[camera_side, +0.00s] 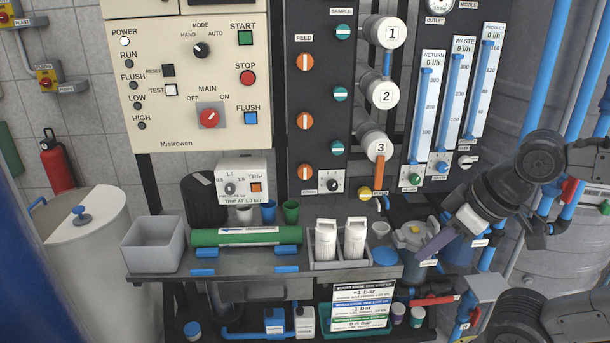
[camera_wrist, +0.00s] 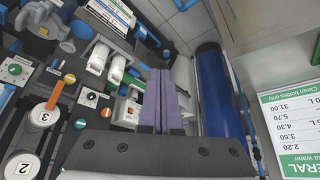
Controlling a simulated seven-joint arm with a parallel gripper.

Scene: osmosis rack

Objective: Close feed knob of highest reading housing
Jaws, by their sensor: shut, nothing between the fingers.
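Three orange feed knobs, top (camera_side: 305,61), middle (camera_side: 305,121) and bottom (camera_side: 305,171), are stacked on the dark panel, each with an upright white bar. White housings numbered 1 (camera_side: 392,33), 2 (camera_side: 386,95) and 3 (camera_side: 380,148) stand to their right. Housing 3 also shows in the wrist view (camera_wrist: 40,117), with housing 2 (camera_wrist: 22,165) partly cut off. I see no legible reading for any housing. My gripper (camera_side: 424,252) is shut and empty, with purple fingers, low at the right of the bench and well away from the knobs. Its fingers (camera_wrist: 160,75) touch in the wrist view.
Teal sample knobs (camera_side: 343,32) sit between feed knobs and housings. Flow meters (camera_side: 426,120) stand right of the housings. The bench holds a green cylinder (camera_side: 235,236), white bottles (camera_side: 355,238), a grey bin (camera_side: 152,247) and a lidded grey pot (camera_side: 412,238) near my gripper.

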